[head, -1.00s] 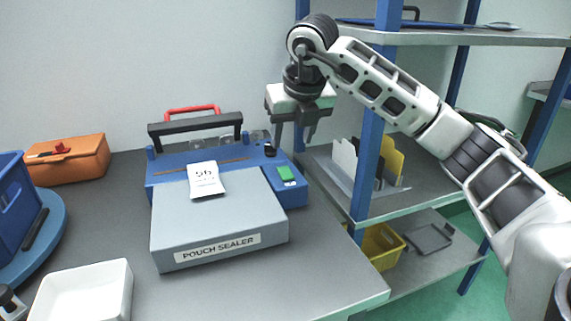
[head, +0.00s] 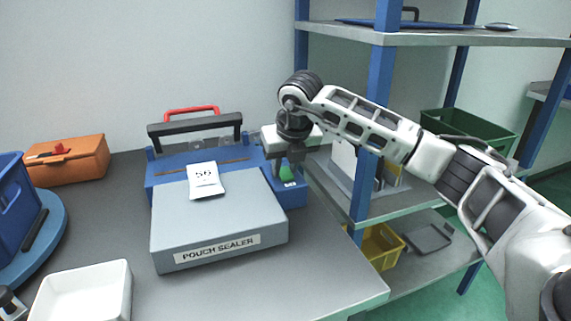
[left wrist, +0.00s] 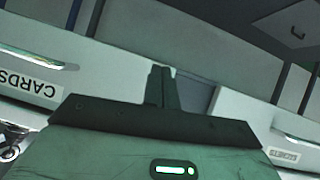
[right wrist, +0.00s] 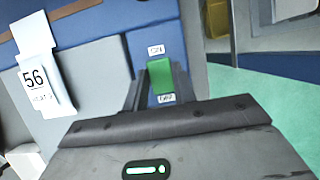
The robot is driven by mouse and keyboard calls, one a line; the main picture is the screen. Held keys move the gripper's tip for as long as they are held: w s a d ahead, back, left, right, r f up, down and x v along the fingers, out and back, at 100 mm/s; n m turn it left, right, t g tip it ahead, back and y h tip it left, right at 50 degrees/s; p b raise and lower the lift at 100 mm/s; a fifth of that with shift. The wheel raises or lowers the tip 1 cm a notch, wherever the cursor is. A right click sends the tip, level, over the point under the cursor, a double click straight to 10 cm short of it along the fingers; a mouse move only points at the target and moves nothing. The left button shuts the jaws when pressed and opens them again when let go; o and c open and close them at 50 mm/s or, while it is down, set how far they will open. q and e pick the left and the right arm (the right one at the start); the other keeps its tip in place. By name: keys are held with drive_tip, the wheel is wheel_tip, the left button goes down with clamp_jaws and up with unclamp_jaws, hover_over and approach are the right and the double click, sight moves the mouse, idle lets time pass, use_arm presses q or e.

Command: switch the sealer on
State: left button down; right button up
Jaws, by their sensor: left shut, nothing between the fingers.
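The pouch sealer (head: 205,258) is a blue machine with a grey front plate and a black bar, standing on the bench. Its green switch (head: 286,174) is at the right end of the blue body. In the right wrist view the green switch (right wrist: 160,76) has a small white label above and below; which way it is tipped I cannot tell. My right gripper (head: 284,176) is over the switch, fingers pointing down and apart, one on each side of it. Whether they touch it is unclear. My left gripper (left wrist: 161,72) is shut and empty, away from the sealer.
A white tray (head: 84,293), an orange box (head: 68,164) and a blue bin (head: 15,205) are to the left. A blue-post shelf rack (head: 368,150) stands close on the right, beside my right arm.

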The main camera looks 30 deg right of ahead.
drive_tip(key=shift+c, duration=1.4)
drive_tip(key=shift+w+r+p, duration=0.15)
drive_tip(key=shift+r+p, duration=0.3)
drive_tip(key=shift+p, duration=0.7)
drive_tip(key=shift+w+r+g+p, duration=0.1)
drive_tip(key=shift+g+p, duration=0.6)
drive_tip(key=shift+p, duration=0.1)
drive_tip(key=shift+w+d+g+y+p, duration=0.1)
drive_tip(key=shift+g+y+p, duration=0.25)
drive_tip(key=shift+p, duration=0.35)
drive_tip(key=shift+w+f+g+p, duration=0.15)
drive_tip(key=shift+f+g+p, duration=0.25)
drive_tip(key=shift+g+p, duration=0.25)
use_arm(q)
drive_tip(key=shift+s+a+r+m+g+y, duration=0.2)
drive_tip(key=shift+s+a+r, duration=0.1)
drive_tip(key=shift+r, duration=0.2)
drive_tip(key=shift+s+a+r+m+g+y, duration=0.15)
drive_tip(key=shift+a+r+m+g, duration=0.1)
drive_tip(key=shift+r, duration=0.25)
use_arm(e)
drive_tip(key=shift+o, duration=0.2)
drive_tip(key=shift+f, duration=0.1)
drive_tip(key=shift+c, duration=0.2)
